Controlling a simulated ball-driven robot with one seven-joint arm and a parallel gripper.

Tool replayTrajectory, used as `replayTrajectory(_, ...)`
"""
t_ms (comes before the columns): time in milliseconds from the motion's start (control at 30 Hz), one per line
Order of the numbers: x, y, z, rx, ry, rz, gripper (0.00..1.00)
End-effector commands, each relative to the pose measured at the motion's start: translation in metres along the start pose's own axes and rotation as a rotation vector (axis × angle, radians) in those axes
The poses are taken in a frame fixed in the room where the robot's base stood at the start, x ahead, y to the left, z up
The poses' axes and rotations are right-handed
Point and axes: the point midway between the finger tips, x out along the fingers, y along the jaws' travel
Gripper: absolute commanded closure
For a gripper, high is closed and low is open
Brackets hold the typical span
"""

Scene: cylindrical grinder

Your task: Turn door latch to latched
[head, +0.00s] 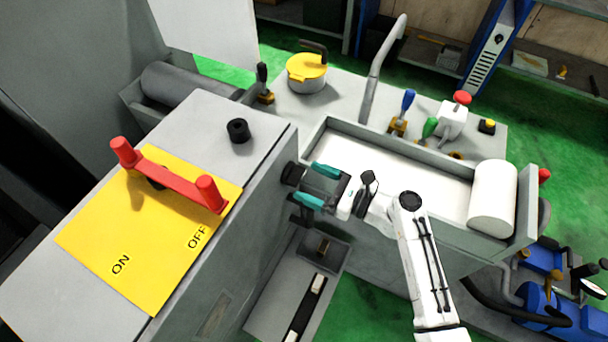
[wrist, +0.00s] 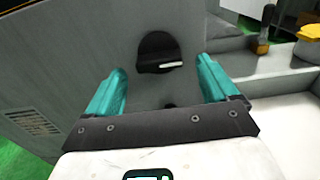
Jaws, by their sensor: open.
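A black round knob with a pale bar across its lower part, which looks like the door latch (wrist: 160,52), sits on the grey cabinet face in the wrist view. In the head view the latch (head: 293,173) shows at the cabinet's right side. My gripper (head: 305,183) has its two teal fingers spread just right of the knob. In the wrist view the gripper (wrist: 163,66) has one finger on each side of the knob, with nothing held. I cannot tell whether the fingers touch the knob. A smaller dark spot below it is partly hidden by the gripper.
A yellow ON/OFF plate (head: 120,235) with a red lever (head: 170,180) and a black knob (head: 238,131) are on the cabinet top. A white trough (head: 430,170) lies beyond my gripper. Levers, a red button (head: 461,97) and a yellow-lidded pot (head: 307,70) stand behind.

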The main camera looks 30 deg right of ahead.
Motion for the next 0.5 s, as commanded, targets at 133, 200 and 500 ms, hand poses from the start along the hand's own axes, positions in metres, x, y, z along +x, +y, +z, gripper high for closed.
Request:
replayTrajectory(133, 0.019, 0.0, 0.001, -0.002, 0.0, 0.002, 0.13)
replayTrajectory(200, 0.024, 0.0, 0.001, -0.002, 0.0, 0.001, 0.13)
replayTrajectory(500, 0.029, 0.001, 0.0, -0.002, 0.001, 0.001, 0.13)
